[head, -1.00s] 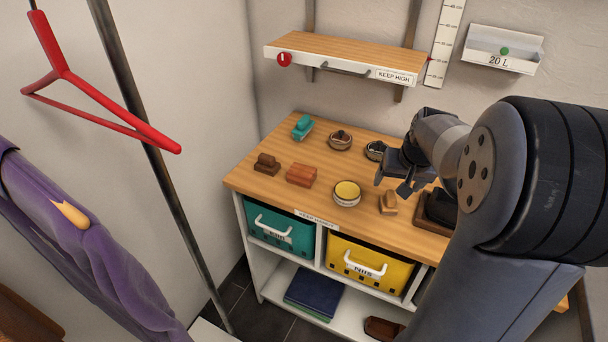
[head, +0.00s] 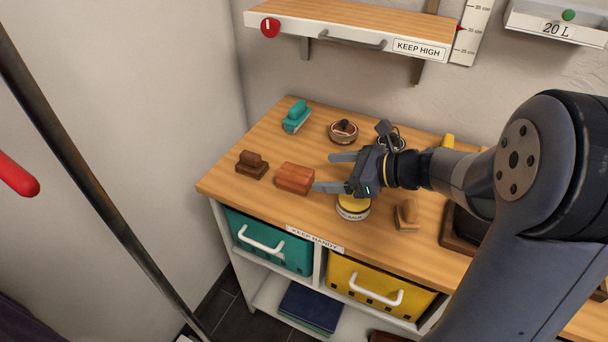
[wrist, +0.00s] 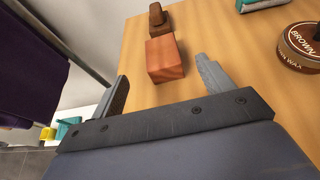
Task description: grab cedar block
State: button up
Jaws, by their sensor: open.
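The cedar block (head: 295,178) is a reddish-brown wooden block lying on the wooden counter top, left of the middle. It also shows in the wrist view (wrist: 165,59), just beyond and between the finger tips. My gripper (head: 328,172) is open and empty, just right of the block, with its two fingers pointing left toward it. In the wrist view my gripper (wrist: 163,75) has one finger on each side, spread wider than the block. The fingers look apart from the block.
A dark brown brush (head: 252,164) sits left of the block, a teal brush (head: 296,116) behind it. A wax tin (head: 343,131) stands behind my gripper, and a yellow balm tin (head: 353,208) is partly under it. A small tan brush (head: 407,214) lies to the right. A shelf (head: 350,22) hangs above.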

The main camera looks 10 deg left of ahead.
aim_at(295, 172)
jog(key=x, duration=0.9)
jog(key=shift+w+a+f, duration=0.15)
jog(key=shift+a+f, duration=0.15)
jog(key=shift+c, duration=0.4)
jog(key=c, duration=1)
jog(key=shift+r, duration=0.1)
